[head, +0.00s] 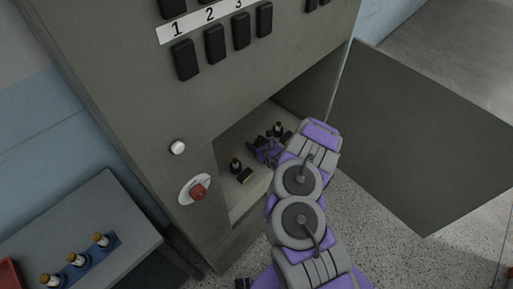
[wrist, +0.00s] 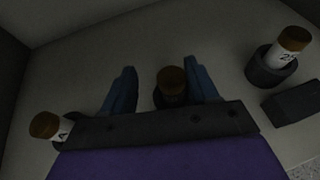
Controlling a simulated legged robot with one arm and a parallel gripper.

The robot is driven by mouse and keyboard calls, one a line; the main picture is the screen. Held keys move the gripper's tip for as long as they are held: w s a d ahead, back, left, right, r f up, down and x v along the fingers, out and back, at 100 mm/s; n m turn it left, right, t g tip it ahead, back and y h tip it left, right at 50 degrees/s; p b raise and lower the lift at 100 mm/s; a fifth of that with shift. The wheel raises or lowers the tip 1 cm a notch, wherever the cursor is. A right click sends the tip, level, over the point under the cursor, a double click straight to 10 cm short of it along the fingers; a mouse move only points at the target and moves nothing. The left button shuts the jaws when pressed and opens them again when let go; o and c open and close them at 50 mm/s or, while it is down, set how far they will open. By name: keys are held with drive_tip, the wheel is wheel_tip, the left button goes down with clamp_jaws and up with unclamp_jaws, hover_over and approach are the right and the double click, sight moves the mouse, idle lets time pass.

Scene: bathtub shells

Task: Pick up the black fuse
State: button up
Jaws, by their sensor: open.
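The black fuse (wrist: 171,84), with a brown cap and a dark body, stands in the middle of the wrist view, its base partly hidden by my gripper. My gripper (wrist: 160,68) is open, with one blue finger on each side of the fuse. I cannot tell whether either finger touches it. In the head view my gripper (head: 264,150) is inside the open cabinet compartment, and the black fuse cannot be made out clearly there.
A white fuse (wrist: 291,40) stands in a dark holder (wrist: 268,69) at right, near a black block (wrist: 292,103). Another white fuse (wrist: 48,127) is at left. The cabinet (head: 130,95) walls surround the compartment; its door (head: 420,130) hangs open. A side table (head: 105,205) holds several fuses.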

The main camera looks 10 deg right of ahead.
drive_tip(key=shift+w+a+f, duration=0.15)
drive_tip(key=shift+w+a, duration=0.1)
drive_tip(key=shift+d, duration=1.35)
drive_tip(key=shift+c, duration=1.6)
drive_tip(key=shift+a, duration=1.05)
drive_tip(key=c, duration=0.6)
drive_tip(key=shift+d, duration=0.1)
drive_tip(key=shift+c, duration=0.5)
drive_tip(key=shift+d, duration=0.55)
